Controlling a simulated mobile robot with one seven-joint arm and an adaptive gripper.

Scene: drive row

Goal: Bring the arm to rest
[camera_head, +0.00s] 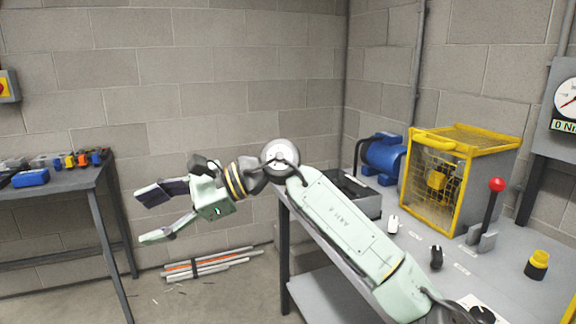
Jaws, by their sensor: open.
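My gripper (148,217) is open and empty, with its two fingers spread apart and pointing left. It hangs in the air over the floor, left of the grey bench. My pale green arm reaches from the lower right, over the near side of the bench, out to the gripper. The arm hides part of the bench's left edge and part of a dark tray on it.
The grey bench (412,262) carries a blue motor (381,156), a yellow guard cage (437,180), a red-knobbed lever (490,210) and a yellow button (537,263). A table (55,188) with small parts stands left. Rods (210,264) lie on the floor.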

